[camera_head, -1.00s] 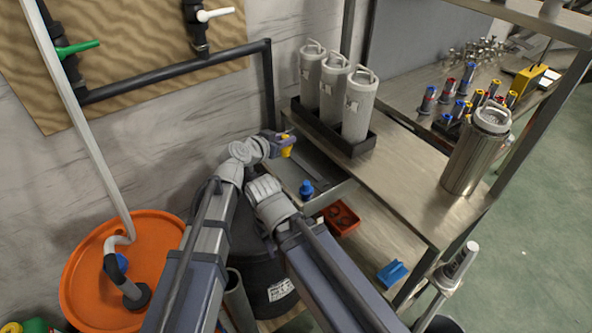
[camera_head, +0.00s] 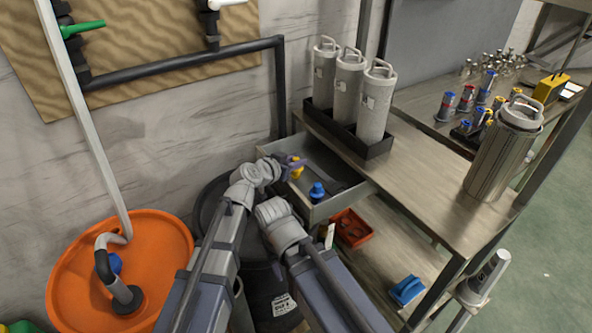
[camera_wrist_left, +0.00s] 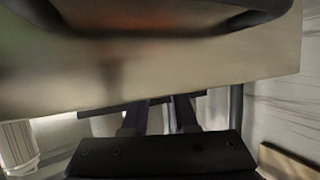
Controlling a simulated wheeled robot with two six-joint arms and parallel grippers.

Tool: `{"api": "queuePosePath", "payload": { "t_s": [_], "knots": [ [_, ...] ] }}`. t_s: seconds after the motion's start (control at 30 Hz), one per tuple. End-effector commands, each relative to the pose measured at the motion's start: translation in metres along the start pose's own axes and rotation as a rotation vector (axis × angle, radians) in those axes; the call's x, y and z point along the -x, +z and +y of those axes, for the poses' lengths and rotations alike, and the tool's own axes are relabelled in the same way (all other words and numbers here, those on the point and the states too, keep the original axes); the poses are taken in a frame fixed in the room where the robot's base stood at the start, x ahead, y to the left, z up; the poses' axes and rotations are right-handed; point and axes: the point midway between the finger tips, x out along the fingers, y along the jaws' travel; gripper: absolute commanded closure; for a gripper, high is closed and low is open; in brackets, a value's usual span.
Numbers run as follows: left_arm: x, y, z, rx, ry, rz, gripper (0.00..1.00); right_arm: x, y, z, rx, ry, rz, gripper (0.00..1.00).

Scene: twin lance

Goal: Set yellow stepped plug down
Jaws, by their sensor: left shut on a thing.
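The yellow stepped plug (camera_head: 297,173) is small in the head view, at the tip of my left gripper (camera_head: 292,163). That gripper is shut on it over the back left part of an open grey drawer (camera_head: 338,203). I cannot tell whether the plug touches the drawer floor. A blue plug (camera_head: 317,192) stands in the drawer, nearer and to the right. In the left wrist view the fingers (camera_wrist_left: 158,118) show dark and the plug cannot be made out. My right arm ends left of the drawer; its gripper fingers are hidden.
The bench (camera_head: 425,175) carries a black tray (camera_head: 378,150) of grey canisters and a steel canister (camera_head: 502,150). A red bin (camera_head: 351,228) and a blue piece (camera_head: 406,290) lie on the lower shelf. An orange drum (camera_head: 165,265) stands left.

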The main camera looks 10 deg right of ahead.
Motion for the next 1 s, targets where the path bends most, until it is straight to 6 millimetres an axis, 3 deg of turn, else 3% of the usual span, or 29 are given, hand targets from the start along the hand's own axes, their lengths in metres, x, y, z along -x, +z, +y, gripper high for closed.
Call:
{"api": "queuePosePath", "payload": {
  "t_s": [0.07,0.37,0.87,0.9,1.0],
  "knots": [
    [-0.005,0.012,0.0,0.0,0.0,0.0,1.0,-0.013,-0.001,-0.001,0.0,0.0,0.0,0.5],
    [-0.004,0.011,0.0,0.0,0.0,0.0,1.0,-0.012,-0.001,-0.001,0.0,0.0,0.0,0.5],
    [-0.009,0.024,0.002,-0.001,0.004,-0.006,1.0,-0.025,-0.002,-0.002,0.0,0.0,0.0,0.5],
    [-0.009,0.025,0.002,-0.001,0.004,-0.006,0.72,-0.025,-0.002,-0.002,0.0,0.0,0.0,0.5],
    [-0.009,0.025,0.002,-0.001,0.004,-0.007,0.61,-0.025,-0.002,-0.002,0.0,0.0,0.0,0.5]
  ]
}}
